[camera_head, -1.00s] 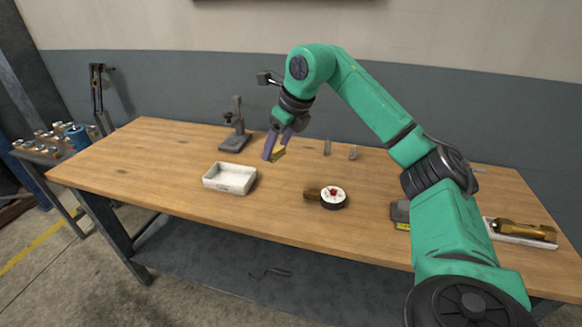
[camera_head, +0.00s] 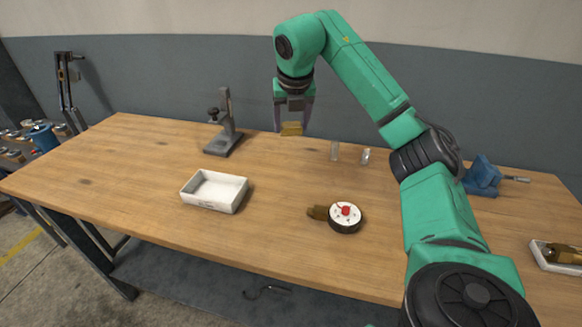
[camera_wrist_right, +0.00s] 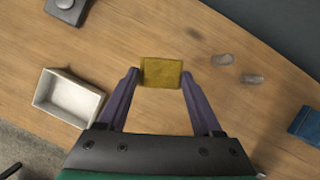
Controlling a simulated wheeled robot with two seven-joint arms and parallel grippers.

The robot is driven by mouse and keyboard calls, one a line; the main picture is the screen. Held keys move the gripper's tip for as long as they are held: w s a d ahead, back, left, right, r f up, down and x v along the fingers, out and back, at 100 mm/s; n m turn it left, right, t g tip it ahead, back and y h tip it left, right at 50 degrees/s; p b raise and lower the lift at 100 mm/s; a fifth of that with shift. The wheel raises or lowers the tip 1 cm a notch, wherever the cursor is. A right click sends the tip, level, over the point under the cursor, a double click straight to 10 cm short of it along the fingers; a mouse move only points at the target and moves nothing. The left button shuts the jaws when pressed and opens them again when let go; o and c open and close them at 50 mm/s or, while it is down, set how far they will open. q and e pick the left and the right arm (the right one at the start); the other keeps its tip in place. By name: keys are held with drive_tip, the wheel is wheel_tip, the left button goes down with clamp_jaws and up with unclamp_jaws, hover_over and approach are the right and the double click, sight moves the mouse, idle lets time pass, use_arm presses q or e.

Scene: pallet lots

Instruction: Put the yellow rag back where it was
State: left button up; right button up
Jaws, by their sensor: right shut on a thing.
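The yellow rag (camera_head: 291,129) is a small mustard-coloured block-like piece. My right gripper (camera_head: 293,124) is shut on it and points down over the back middle of the wooden table. In the right wrist view the rag (camera_wrist_right: 161,72) sits between the two fingertips (camera_wrist_right: 160,75). I cannot tell how far above the table it is. My left gripper is in no view.
A white tray (camera_head: 188,194), empty, lies left of centre. A grey stand (camera_head: 224,135) is behind it. Two small clear pieces (camera_head: 335,151) stand right of the rag. A round dial (camera_head: 345,226) lies in front. A blue vise (camera_head: 482,177) is at the right.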

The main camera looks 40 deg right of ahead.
drive_tip(key=b, duration=0.1)
hover_over(291, 168)
drive_tip(key=s, duration=0.1)
drive_tip(key=f, duration=0.6)
drive_tip(key=shift+s+a+f, duration=0.15)
drive_tip(key=shift+a+f, duration=0.05)
drive_tip(key=shift+a, duration=0.15)
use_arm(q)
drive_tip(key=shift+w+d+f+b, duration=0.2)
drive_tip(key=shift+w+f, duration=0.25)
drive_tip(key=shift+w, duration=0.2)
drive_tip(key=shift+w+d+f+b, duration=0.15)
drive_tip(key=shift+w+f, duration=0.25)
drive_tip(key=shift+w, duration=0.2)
use_arm(e)
drive_tip(key=shift+a+f, duration=0.1)
drive_tip(key=shift+f, duration=2.65)
drive_tip(key=shift+f, duration=0.1)
drive_tip(key=o, duration=1.2)
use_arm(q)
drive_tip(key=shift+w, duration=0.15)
